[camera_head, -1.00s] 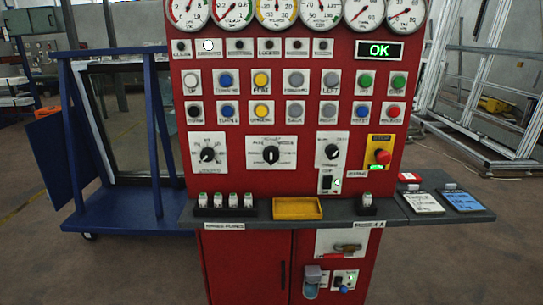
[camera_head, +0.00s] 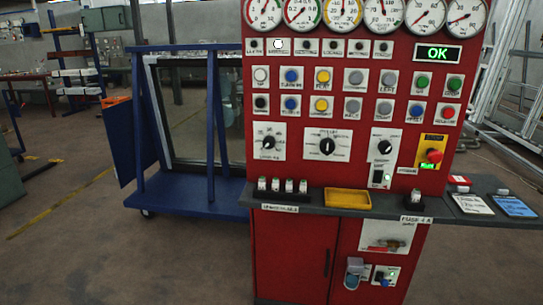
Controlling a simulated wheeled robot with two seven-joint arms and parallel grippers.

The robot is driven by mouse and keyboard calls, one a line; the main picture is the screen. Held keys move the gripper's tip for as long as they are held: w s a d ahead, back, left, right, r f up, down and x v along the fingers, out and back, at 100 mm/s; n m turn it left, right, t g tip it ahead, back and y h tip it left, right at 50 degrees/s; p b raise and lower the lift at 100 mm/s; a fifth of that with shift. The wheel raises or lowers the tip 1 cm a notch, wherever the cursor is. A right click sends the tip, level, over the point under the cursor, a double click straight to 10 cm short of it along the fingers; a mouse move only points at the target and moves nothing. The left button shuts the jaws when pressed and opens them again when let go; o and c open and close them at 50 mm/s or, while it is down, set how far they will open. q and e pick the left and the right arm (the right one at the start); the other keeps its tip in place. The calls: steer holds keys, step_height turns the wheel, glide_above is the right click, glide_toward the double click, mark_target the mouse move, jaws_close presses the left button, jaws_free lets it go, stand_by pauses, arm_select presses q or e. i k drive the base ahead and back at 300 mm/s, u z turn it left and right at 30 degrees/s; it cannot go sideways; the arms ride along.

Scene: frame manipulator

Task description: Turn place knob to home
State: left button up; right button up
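The red control panel (camera_head: 283,171) stands right of centre in the head view. Three black rotary knobs sit on white plates in one row: a left knob (camera_head: 268,142), a middle knob (camera_head: 327,146) and a right knob (camera_head: 384,147). The plate labels are too small to read, so I cannot tell which is the place knob. The middle knob's pointer looks about upright. Neither of my grippers is in view.
A grey shelf (camera_head: 450,213) juts out below the knobs, with a yellow tray (camera_head: 348,199) and small cylinders on it. A red emergency button (camera_head: 434,156) is at right. A blue rack (camera_head: 180,205) stands left. The floor in front is clear.

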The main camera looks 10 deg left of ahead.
mark_target(327, 146)
steer(key=u, duration=4.1)
steer(key=i, duration=0.1)
steer(key=z, duration=2.9)
steer(key=i, duration=0.8)
steer(key=z, duration=0.35)
